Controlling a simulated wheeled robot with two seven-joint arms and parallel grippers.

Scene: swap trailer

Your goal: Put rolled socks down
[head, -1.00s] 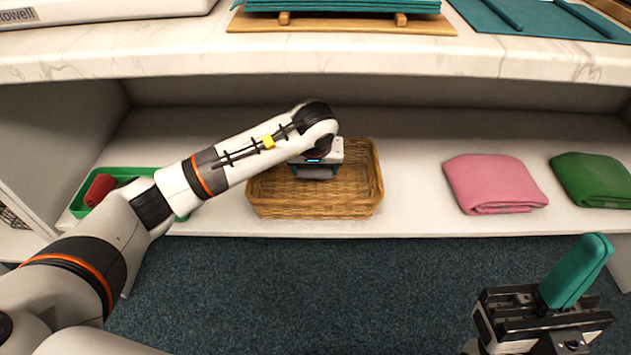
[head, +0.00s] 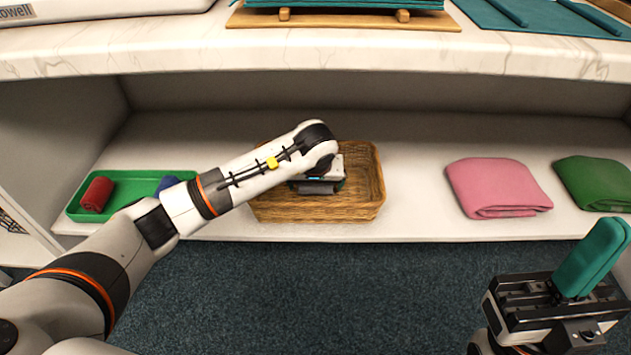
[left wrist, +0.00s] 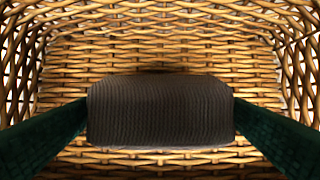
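The dark grey rolled socks (left wrist: 160,110) sit between the two green fingers of my left gripper (left wrist: 161,112) in the left wrist view. The fingers touch both ends of the roll. In the head view the left gripper (head: 318,185) is over the wicker basket (head: 275,208), low and inside its rim, with part of the grey socks (head: 316,187) showing. I cannot tell whether the socks touch the basket floor. My right gripper (head: 592,258) is at the lower right with its teal fingers together, apart from everything.
A green tray (head: 128,187) on the shelf's left holds a red roll (head: 97,194) and a blue roll (head: 167,184), partly behind my arm. A pink folded cloth (head: 497,187) and a green one (head: 595,182) lie right. The marble counter (head: 300,58) overhangs the shelf.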

